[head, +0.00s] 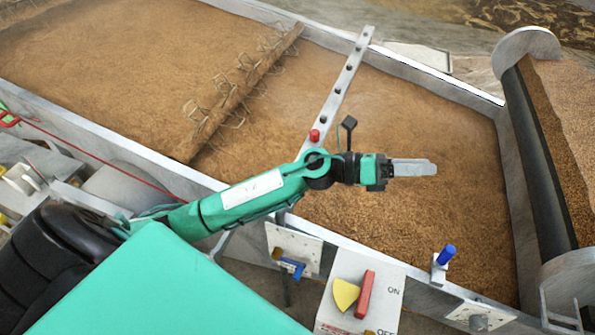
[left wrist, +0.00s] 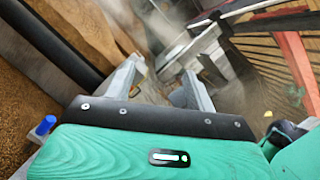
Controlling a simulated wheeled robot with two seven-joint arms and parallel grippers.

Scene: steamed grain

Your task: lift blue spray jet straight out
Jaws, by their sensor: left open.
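The blue spray jet (head: 446,254) is a short blue cylinder tilted in a pale holder on the near rim of the grain trough, right of centre in the head view. It also shows at the lower left of the left wrist view (left wrist: 45,125). My left gripper (head: 415,167) is above the grain, farther back and a little left of the jet, apart from it. In the left wrist view its two grey fingers (left wrist: 160,84) stand apart with nothing between them. My right gripper is not in view.
A perforated bar (head: 340,92) with a red piece (head: 314,135) crosses the trough behind my left arm. An ON/OFF panel (head: 340,285) with a red lever (head: 365,294) and yellow knob (head: 346,294) stands near. A dark roller (head: 542,150) lies right. Open grain surrounds the gripper.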

